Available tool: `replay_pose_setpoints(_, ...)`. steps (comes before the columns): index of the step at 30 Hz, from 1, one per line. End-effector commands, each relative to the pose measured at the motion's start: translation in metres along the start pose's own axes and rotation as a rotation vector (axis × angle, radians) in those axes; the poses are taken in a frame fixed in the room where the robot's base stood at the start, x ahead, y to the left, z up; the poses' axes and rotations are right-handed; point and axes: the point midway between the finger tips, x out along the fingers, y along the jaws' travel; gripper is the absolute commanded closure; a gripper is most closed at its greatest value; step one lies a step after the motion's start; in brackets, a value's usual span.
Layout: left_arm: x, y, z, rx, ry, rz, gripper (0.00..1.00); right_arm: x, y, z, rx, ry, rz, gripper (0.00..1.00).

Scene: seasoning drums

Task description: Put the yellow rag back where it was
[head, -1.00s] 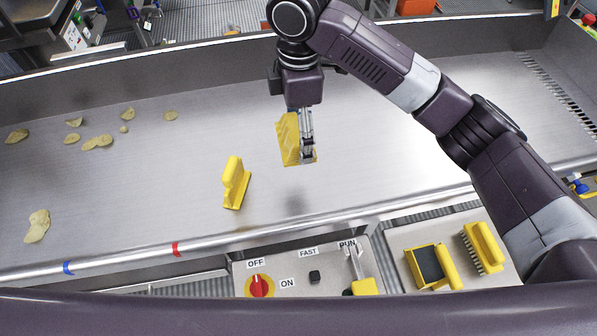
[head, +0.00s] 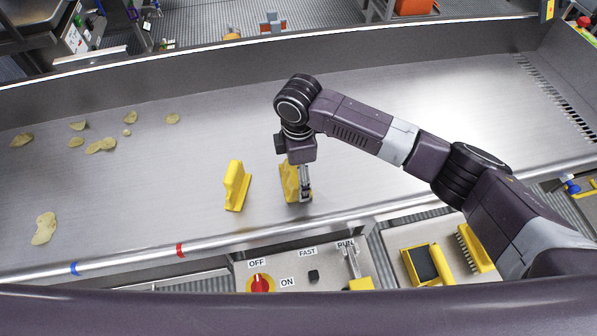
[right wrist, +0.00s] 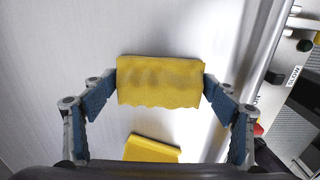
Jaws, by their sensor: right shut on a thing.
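The yellow rag (head: 289,181) hangs in my right gripper (head: 304,186), low over the metal trough near its front edge. I cannot tell whether its lower edge touches the metal. In the right wrist view the rag (right wrist: 160,82) spans between the two blue-padded fingers, dirty with dark smudges and with a wavy lower edge. My right gripper is shut on it. A yellow handled tool (head: 236,186) stands on the trough just left of the rag; a yellow piece (right wrist: 151,149) below the rag in the wrist view looks like it. My left gripper is not in view.
Several potato chips (head: 101,145) lie at the trough's left. The front rail (head: 130,258) has red and blue marks. Beyond it are a control panel (head: 305,268) with a red knob and a tray (head: 398,241) with a yellow-framed pad (head: 424,263) and a brush (head: 474,247).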

Motion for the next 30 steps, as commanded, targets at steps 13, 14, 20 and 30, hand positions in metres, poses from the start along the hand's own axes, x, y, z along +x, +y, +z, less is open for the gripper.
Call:
replay_pose_setpoints(13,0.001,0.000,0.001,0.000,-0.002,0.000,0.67,0.003,0.000,0.000,0.000,0.001,-0.001,0.03)
replay_pose_setpoints(14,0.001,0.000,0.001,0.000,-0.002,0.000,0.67,0.003,0.000,0.000,0.000,0.001,-0.001,0.03)
replay_pose_setpoints(20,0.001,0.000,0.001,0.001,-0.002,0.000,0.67,0.003,0.000,0.000,0.000,0.000,-0.001,0.03)
replay_pose_setpoints(30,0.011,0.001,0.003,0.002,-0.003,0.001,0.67,-0.031,0.002,-0.001,-0.002,0.003,0.005,0.03)
